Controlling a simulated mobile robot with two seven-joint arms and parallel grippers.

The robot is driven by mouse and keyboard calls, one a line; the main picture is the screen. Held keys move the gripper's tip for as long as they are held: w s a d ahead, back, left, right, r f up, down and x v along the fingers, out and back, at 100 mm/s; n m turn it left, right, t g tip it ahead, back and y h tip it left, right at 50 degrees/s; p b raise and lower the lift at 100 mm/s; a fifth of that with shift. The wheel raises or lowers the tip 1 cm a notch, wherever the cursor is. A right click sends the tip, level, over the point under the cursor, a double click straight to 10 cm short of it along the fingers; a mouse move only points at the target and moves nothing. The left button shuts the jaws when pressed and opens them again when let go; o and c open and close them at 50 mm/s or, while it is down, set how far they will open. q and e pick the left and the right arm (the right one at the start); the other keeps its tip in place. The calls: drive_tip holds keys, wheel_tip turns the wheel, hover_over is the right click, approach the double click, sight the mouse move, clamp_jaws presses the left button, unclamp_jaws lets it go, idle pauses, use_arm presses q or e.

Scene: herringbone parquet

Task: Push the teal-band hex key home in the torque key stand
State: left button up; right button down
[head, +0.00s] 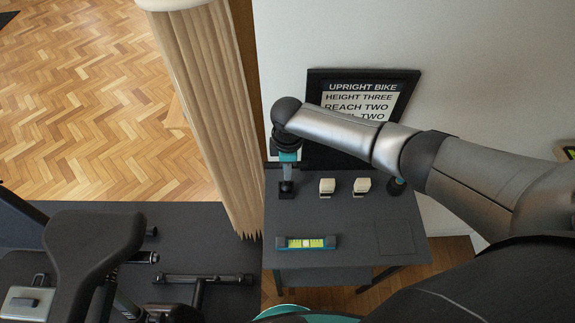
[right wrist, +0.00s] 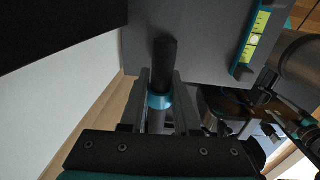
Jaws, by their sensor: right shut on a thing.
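The teal-band hex key shows in the right wrist view as a dark upright cylinder (right wrist: 165,62) with a teal band at its lower end. My right gripper (right wrist: 161,80) is shut on it near the band. In the head view my right gripper (head: 287,172) points down over the table's back left corner. A small black block (head: 286,188) shows just below its fingers; I cannot tell whether it is the key's end or part of the torque key stand. How deep the key sits is hidden. My left gripper is not in view.
The dark table (head: 345,215) also holds two cream blocks (head: 327,187) (head: 361,186), a black and teal piece (head: 397,187) and a teal spirit level (head: 306,242). A framed sign (head: 375,90) stands behind. A wooden column (head: 215,100) rises at left. The table's front right is clear.

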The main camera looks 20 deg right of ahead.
drive_tip(key=shift+f+b, duration=0.6)
drive_tip(key=shift+f, duration=0.3)
drive_tip(key=c, duration=0.6)
unclamp_jaws()
drive_tip(key=shift+o, duration=0.2)
wheel_tip(320, 180, up, 15)
drive_tip(key=s+p, duration=0.1)
drive_tip(key=p, duration=0.1)
drive_tip(key=shift+r, duration=0.15)
drive_tip(key=shift+a, duration=0.1)
